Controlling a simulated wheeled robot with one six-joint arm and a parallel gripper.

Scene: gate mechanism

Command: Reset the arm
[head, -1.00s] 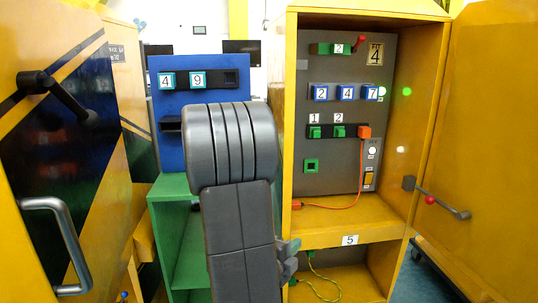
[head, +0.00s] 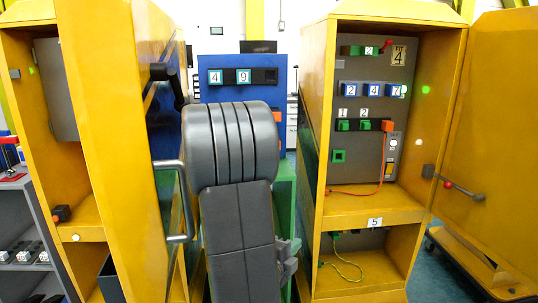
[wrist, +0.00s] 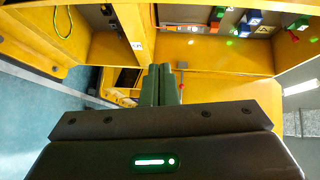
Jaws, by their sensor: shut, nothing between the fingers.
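My arm stands folded in the middle of the head view, its dark grey links hiding part of the blue panel and green stand behind. My gripper (wrist: 161,85) shows in the wrist view with its two grey-green fingers together and nothing between them. Beyond the fingers is the yellow cabinet, which appears upside down there. In the head view the open yellow cabinet (head: 313,120) stands to the right of my arm, apart from it. Its grey panel (head: 352,118) carries blue blocks numbered 2, 4 and 7, green blocks and a red-handled lever (head: 386,44).
An open yellow door (head: 500,130) with a handle (head: 455,186) is at the right. Another yellow door (head: 120,150) with a grey bar handle (head: 183,200) stands close on the left. A blue panel (head: 225,92) with blocks 4 and 9 is behind my arm.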

